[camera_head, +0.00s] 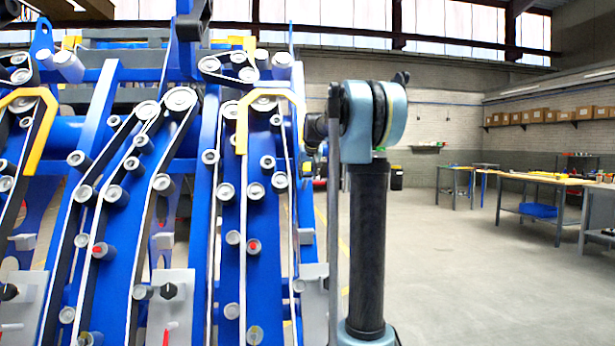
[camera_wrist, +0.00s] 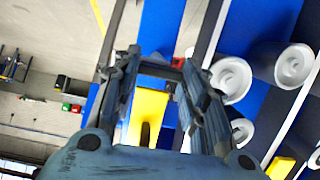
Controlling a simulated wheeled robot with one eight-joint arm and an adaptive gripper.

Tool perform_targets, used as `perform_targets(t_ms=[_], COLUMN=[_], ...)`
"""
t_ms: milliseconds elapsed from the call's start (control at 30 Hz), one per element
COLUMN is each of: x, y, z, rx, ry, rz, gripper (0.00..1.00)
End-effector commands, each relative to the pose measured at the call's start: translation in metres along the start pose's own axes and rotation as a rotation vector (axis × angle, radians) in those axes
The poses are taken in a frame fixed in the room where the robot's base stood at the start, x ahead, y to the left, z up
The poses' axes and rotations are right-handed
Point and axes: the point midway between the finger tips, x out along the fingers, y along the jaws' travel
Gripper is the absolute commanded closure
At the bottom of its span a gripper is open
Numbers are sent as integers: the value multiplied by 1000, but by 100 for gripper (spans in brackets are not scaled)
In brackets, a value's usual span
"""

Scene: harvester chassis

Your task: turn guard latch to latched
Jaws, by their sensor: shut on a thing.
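My gripper (camera_wrist: 157,68) shows in the wrist view with its two fingers reaching up towards the blue machine frame. Its fingertips are closed on a small dark part, which appears to be the guard latch; the fingers hide most of it, and I cannot read its angle. A yellow plate (camera_wrist: 149,104) with a dark slot shows between the fingers, behind them. A small red patch (camera_wrist: 177,62) is beside the right fingertip. In the head view my arm stands at the right edge of the machine, and the fingertips are hidden or too small to make out.
The blue harvester chassis (camera_head: 120,240) with rollers and belts fills the left of the head view. White rollers (camera_wrist: 294,66) stand close to the right of my fingers. Open floor (camera_head: 460,260) lies to the right, with workbenches (camera_head: 530,180) further back.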

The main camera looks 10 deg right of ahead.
Motion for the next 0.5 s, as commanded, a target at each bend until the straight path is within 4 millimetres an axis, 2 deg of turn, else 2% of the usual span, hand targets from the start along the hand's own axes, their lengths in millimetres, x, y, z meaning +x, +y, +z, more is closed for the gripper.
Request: perform_targets(t_ms=[267, 500], x=[0, 0], y=[-1, -3], z=[0, 0], rx=[-61, -218], ry=[0, 0], rz=[16, 58], gripper=[84, 84])
